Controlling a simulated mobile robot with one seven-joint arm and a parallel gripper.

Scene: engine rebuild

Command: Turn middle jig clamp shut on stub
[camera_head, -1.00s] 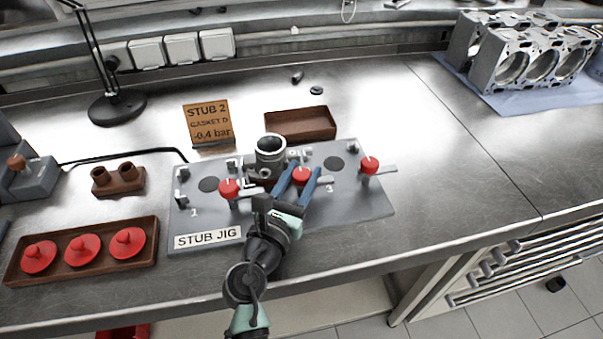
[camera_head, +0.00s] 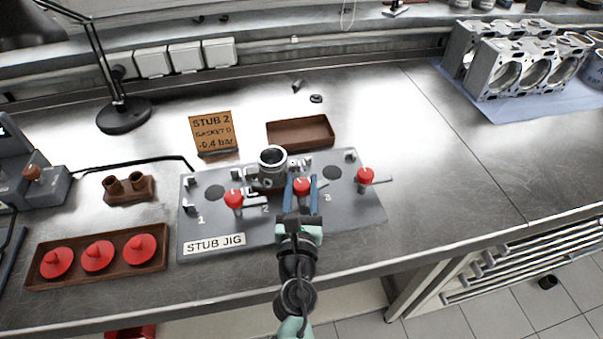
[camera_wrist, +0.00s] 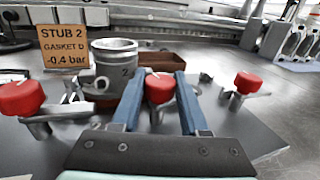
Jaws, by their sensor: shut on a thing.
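The grey stub jig (camera_head: 345,215) lies on the bench. My gripper (camera_head: 301,181) is shut on the red knob of the middle clamp (camera_wrist: 159,88), one blue finger on each side. The knob is just right of the stub's front. The fingers hide most of the clamp's arm, so I cannot tell whether it presses on the stub.
The left clamp (camera_head: 233,198) and right clamp (camera_head: 365,175) stand close on either side. A tray (camera_head: 160,262) with red caps is at the left. A brown tray (camera_head: 328,138) and a sign (camera_head: 212,131) are behind the jig.

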